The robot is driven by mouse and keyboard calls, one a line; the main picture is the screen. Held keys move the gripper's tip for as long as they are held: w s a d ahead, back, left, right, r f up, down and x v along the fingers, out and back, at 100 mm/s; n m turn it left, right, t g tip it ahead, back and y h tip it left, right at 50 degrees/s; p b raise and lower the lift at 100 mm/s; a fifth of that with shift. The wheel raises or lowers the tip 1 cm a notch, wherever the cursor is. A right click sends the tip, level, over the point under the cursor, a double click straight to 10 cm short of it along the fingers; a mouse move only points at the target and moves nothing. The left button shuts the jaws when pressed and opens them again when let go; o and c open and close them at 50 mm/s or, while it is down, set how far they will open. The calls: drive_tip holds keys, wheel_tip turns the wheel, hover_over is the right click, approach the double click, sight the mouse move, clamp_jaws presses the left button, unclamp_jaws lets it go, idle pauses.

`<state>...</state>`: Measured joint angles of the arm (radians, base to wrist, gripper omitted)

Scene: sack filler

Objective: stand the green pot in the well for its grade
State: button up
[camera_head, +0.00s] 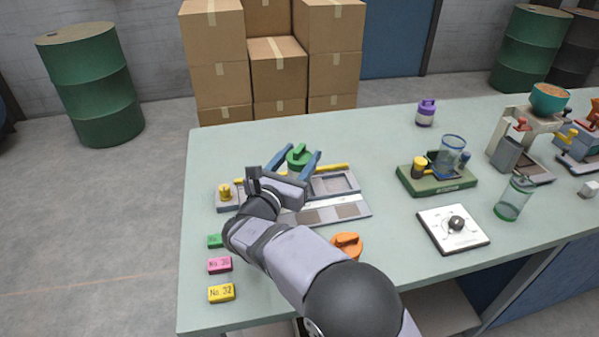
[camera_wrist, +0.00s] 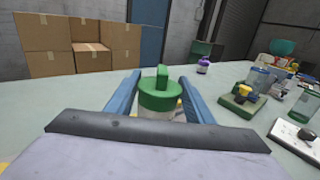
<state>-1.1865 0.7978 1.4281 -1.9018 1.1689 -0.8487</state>
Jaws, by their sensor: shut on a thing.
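The green pot (camera_head: 299,155) has a green lid with an upright grip and a pale body. My gripper (camera_head: 298,161) is shut on it, with one blue finger on each side. The wrist view also shows the green pot (camera_wrist: 160,95) upright between the fingers. A grey fixture with square wells (camera_head: 362,202) lies below and in front of the pot; my gripper and wrist hide its left and middle. A well at its right looks empty. I cannot tell how high the pot is above the fixture.
Green (camera_head: 215,241), pink (camera_head: 220,265) and yellow (camera_head: 221,293) number tags lie at the left edge. A yellow knob (camera_head: 225,191) stands at the fixture's left end. An orange pot (camera_head: 346,246) is near my arm; a purple pot (camera_head: 425,113) stands at the back. A dial plate (camera_head: 438,238) lies right.

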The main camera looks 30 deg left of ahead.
sight(299, 171)
drive_tip(key=shift+f, duration=2.15)
drive_tip(key=shift+f, duration=0.2)
drive_tip(key=o, duration=1.2)
drive_tip(key=shift+c, duration=0.2)
drive_tip(key=shift+s+r, duration=0.1)
drive_tip(key=shift+r, duration=0.1)
drive_tip(key=s, duration=0.4)
drive_tip(key=s+d+b, duration=0.1)
drive_tip(key=s, duration=0.6)
drive_tip(key=shift+s+d, duration=0.3)
drive_tip(key=shift+s, duration=0.1)
